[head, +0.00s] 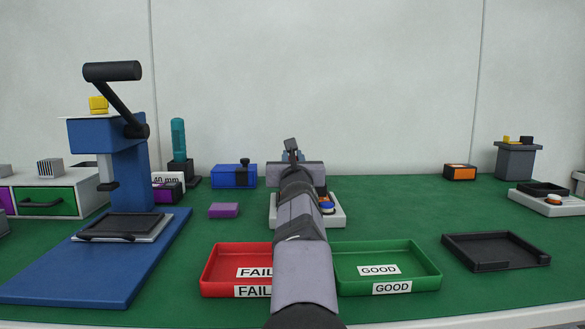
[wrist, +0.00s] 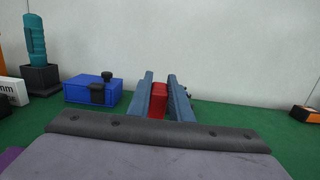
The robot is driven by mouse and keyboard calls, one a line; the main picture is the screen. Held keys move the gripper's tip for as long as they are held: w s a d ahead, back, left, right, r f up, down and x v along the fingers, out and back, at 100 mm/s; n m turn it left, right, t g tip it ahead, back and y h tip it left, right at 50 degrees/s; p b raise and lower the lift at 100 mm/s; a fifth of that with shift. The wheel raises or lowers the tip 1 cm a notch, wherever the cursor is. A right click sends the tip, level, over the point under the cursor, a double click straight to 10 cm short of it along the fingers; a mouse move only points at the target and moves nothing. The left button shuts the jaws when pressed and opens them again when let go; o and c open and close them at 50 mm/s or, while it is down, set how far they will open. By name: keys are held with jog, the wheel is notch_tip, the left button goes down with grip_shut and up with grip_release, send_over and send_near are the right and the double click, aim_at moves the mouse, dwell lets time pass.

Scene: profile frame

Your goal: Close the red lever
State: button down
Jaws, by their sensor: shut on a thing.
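In the wrist view the red lever (wrist: 158,102) shows as a red block between the two blue-grey fingers of my gripper (wrist: 161,84). The fingers are shut on it, one on each side. In the head view my arm covers the lever and most of my gripper (head: 291,155). A light base (head: 337,216) with a blue and orange round part on it shows from behind my arm. Whether the lever is joined to that base is hidden.
A red FAIL tray (head: 222,262) and a green GOOD tray (head: 420,262) lie either side of my arm. A blue press (head: 137,180) stands left. A blue box (head: 233,176) and purple block (head: 224,210) lie left of my gripper. A black tray (head: 495,252) lies right.

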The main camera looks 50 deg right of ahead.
jog(key=shift+s+a+f+b, duration=0.1)
jog(key=shift+f+b, duration=0.1)
jog(key=shift+b, duration=0.25)
jog(key=shift+s+a+b, duration=0.25)
jog(key=shift+b, duration=0.65)
jog(key=shift+s+a+f+b, duration=0.15)
jog(key=shift+s+a+b, duration=0.2)
jog(key=shift+s+b, duration=0.1)
jog(key=shift+s+a+f+b, duration=0.2)
jog(key=shift+s+a+b, duration=0.1)
jog(key=shift+a+b, duration=0.1)
jog(key=c, duration=1.6)
grip_release()
jog(key=shift+r, duration=0.15)
jog(key=shift+s+a, duration=0.1)
jog(key=shift+a, duration=0.05)
jog(key=shift+b+v, duration=1.1)
jog(key=shift+v, duration=2.5)
